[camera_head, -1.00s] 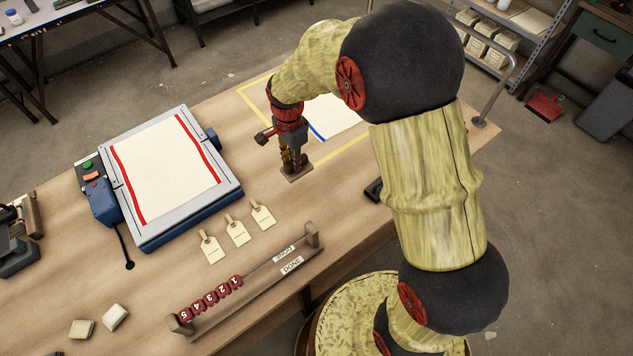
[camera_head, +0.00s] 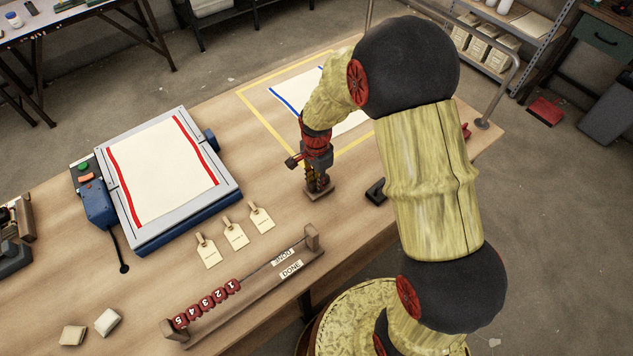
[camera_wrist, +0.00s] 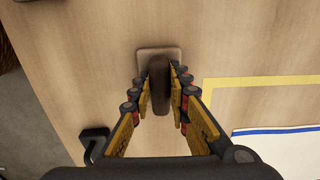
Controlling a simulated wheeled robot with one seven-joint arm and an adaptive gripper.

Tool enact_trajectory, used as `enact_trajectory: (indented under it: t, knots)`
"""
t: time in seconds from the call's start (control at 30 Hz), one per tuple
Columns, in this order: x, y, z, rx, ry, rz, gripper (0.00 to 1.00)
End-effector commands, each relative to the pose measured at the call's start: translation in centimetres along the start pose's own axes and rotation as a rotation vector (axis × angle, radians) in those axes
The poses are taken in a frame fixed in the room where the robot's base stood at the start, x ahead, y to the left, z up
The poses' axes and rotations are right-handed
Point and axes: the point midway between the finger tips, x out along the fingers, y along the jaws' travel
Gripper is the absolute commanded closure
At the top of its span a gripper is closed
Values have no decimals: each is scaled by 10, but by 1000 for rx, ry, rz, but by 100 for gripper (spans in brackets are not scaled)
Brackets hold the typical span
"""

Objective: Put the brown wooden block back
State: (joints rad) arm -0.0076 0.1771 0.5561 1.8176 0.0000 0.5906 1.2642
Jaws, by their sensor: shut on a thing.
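The brown wooden block (camera_head: 319,196) has a flat square base and an upright dark handle. In the wrist view the block (camera_wrist: 160,57) is at the centre, with its handle between the fingers. My gripper (camera_head: 317,180) points down at it and is shut on the handle; the fingers also show in the wrist view (camera_wrist: 160,85). The base is close to the table top (camera_head: 270,180); I cannot tell whether it touches. A dark bracket-like piece (camera_head: 375,190) lies to the right of the block, near the table's front edge, and shows in the wrist view (camera_wrist: 94,140).
A yellow taped frame (camera_head: 262,122) with a white blue-edged cloth (camera_head: 285,101) lies behind the gripper. A blue-grey press (camera_head: 187,218) with a red-striped cloth stands left. Several tags (camera_head: 235,234) and a bead counter (camera_head: 250,290) lie in front. The table around the block is clear.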

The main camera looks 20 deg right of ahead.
Motion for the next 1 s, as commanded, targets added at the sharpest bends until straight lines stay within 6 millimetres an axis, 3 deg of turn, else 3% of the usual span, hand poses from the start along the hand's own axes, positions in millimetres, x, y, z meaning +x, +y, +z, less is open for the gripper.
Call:
enact_trajectory:
  t: [0.23,0.27,0.57,0.87,1.0]
  knots:
    - [2,0,0,0,0,0,100]
    - [2,0,0,0,0,0,81]
    - [2,0,0,0,0,0,64]
    - [0,0,0,0,0,0,64]
    - [-13,-1,0,0,1,-2,64]
